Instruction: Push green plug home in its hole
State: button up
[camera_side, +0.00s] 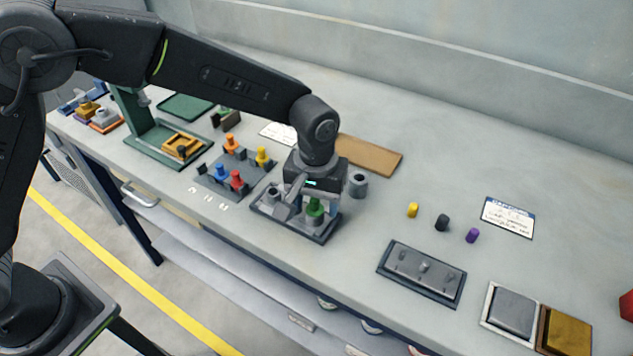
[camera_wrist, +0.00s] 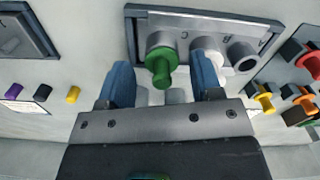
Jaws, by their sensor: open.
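The green plug (camera_side: 314,207) stands at the right part of a grey block on a dark base (camera_side: 324,232). In the wrist view the green plug (camera_wrist: 160,70) points towards the camera, with its far end at a round grey collar (camera_wrist: 160,40) on the block; how deep it sits I cannot tell. My gripper (camera_side: 299,199) is low over the block, beside the plug. In the wrist view my gripper (camera_wrist: 162,66) is open, with one finger on each side of the plug and visible gaps between. The right finger partly hides a second, pale collar.
Another collar (camera_wrist: 242,55) with a dark opening is right of the plug in the wrist view. A rack of coloured plugs (camera_side: 224,184) stands left of the block. A grey cylinder (camera_side: 358,185) stands close behind it. Bench to the right is mostly clear before the loose yellow plug (camera_side: 412,210).

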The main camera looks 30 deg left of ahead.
aim_at(314, 200)
notch_tip(314, 200, up, 14)
dwell(0.4)
jog(key=shift+f, duration=0.1)
jog(key=shift+c, duration=0.3)
jog(key=shift+m, duration=0.7)
notch_tip(314, 200, down, 5)
jog(key=shift+s+a+r, duration=0.1)
jog(key=c, duration=0.6)
jog(key=shift+f, duration=0.6)
jog(key=shift+c, duration=1.4)
notch_tip(314, 200, down, 3)
jog(key=shift+r, duration=0.1)
grip_shut()
jog(key=shift+f, duration=0.95)
